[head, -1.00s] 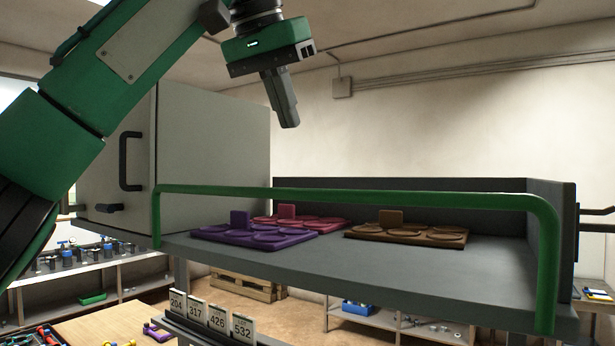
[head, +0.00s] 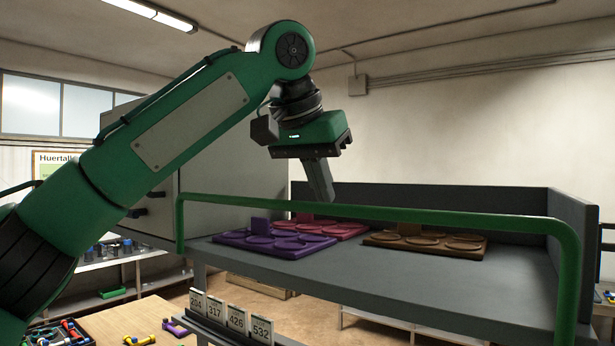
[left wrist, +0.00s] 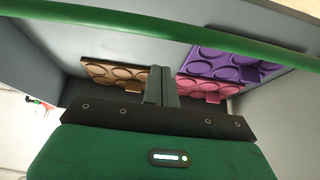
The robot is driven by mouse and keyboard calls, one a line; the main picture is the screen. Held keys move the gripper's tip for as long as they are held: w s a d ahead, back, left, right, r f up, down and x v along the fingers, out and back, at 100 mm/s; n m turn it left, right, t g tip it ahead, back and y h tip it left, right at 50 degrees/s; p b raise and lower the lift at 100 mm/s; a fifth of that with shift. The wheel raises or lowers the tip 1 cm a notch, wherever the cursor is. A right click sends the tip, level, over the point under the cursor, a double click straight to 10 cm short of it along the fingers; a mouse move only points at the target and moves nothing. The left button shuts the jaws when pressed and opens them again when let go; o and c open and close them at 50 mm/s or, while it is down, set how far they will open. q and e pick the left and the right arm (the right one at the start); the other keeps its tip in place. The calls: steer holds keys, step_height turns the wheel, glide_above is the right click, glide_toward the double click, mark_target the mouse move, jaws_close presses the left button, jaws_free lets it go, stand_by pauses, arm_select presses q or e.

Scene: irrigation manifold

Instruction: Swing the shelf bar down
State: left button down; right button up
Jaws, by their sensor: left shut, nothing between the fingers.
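The green shelf bar (head: 380,212) is up, running across the front of the grey shelf (head: 350,280) with a bent leg at each end. In the left wrist view the bar (left wrist: 150,24) crosses the top of the picture. My left gripper (head: 328,196) is shut and empty, pointing down, and in the head view its fingertips appear just above the middle-left part of the bar. I cannot tell whether they touch it. The left gripper also shows in the left wrist view (left wrist: 161,72), with its fingers together. My right gripper is not in view.
On the shelf lie a purple tray (head: 270,242), a pink-red tray (head: 328,229) and a brown tray (head: 425,244). A grey cabinet (head: 230,165) stands at the left. Number cards (head: 237,317) stand below the shelf's front. A wooden table (head: 140,318) with tools is lower left.

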arm_select(q)
steer(key=s+a, duration=0.1)
steer(key=s+a+p, duration=0.1)
steer(key=s, duration=0.1)
steer(key=shift+f, duration=0.2)
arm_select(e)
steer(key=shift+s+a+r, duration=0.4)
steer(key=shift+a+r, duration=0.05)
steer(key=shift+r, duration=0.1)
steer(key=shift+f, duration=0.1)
